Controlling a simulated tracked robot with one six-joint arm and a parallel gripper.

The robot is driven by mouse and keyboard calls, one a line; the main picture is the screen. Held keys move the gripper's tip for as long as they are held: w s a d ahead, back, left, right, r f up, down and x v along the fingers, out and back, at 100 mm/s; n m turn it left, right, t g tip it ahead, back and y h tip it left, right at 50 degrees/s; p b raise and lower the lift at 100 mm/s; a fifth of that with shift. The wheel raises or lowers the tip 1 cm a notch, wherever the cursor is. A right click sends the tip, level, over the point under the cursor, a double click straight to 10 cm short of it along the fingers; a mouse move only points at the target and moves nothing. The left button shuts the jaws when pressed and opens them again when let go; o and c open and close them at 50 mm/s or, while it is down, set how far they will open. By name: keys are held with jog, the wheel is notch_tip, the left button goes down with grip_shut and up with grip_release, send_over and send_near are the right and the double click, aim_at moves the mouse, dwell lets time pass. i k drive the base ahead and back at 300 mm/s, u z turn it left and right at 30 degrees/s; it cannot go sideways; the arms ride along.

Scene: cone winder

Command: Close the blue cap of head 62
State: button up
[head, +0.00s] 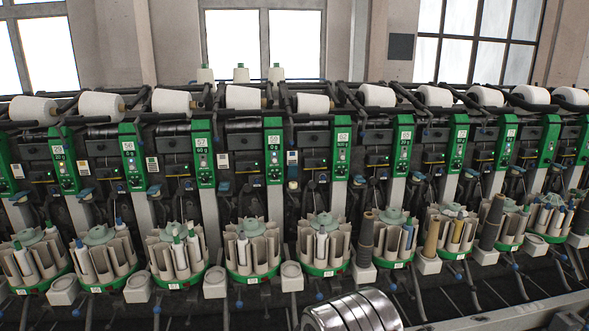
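The winding heads stand in a long row, each with a green numbered panel. The label 57 is legible on a panel (203,155) left of centre. My gripper is not in view.
White yarn cones (437,97) lie along the top of the machine. Round bobbin magazines (452,233) with green bases jut out in front below the panels.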

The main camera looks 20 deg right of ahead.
aim_at(292, 171)
jog(key=u, duration=0.05)
jog(key=i, duration=1)
jog(key=z, duration=0.05)
